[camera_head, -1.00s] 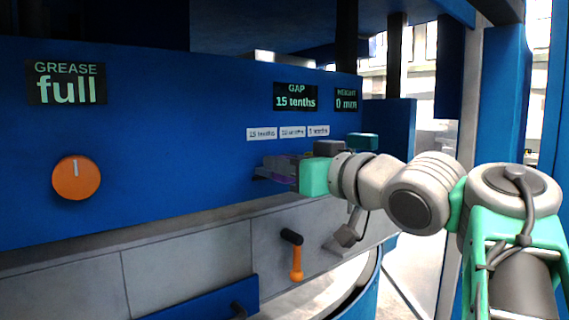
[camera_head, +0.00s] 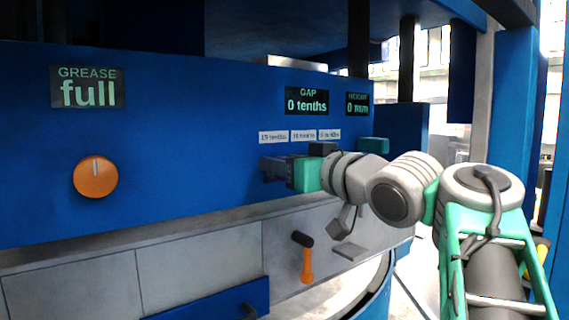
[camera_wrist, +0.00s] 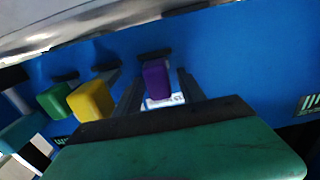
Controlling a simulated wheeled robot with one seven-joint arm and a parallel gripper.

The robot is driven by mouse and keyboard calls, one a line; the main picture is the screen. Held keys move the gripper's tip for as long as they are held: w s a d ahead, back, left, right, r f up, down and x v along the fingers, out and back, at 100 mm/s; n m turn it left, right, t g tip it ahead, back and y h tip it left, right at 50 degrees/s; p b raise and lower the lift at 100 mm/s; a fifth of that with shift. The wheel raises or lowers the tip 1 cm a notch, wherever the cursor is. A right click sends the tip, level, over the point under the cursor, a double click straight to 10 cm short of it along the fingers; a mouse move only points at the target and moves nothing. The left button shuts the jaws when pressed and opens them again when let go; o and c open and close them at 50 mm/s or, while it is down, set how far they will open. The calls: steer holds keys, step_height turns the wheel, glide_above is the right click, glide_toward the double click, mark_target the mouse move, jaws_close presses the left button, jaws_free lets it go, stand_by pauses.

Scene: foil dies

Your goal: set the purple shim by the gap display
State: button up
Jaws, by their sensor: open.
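In the wrist view the purple shim (camera_wrist: 156,79) sits against the blue panel, between the two fingers of my gripper (camera_wrist: 158,88). The fingers stand open with a gap on each side of it. In the head view my gripper (camera_head: 275,169) is at the blue panel below the labels and hides the shim there. The gap display (camera_head: 307,100) above reads "0 tenths".
A yellow block (camera_wrist: 91,99) and a green block (camera_wrist: 56,101) sit left of the purple shim in the wrist view. The grease display (camera_head: 88,87) reads "full", above an orange knob (camera_head: 96,177). An orange-handled lever (camera_head: 306,264) is below my gripper.

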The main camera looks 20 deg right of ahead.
steer(key=shift+s, duration=0.1)
steer(key=b+v, duration=0.1)
steer(key=v, duration=0.6)
steer(key=shift+s, duration=0.3)
steer(key=shift+d, duration=0.15)
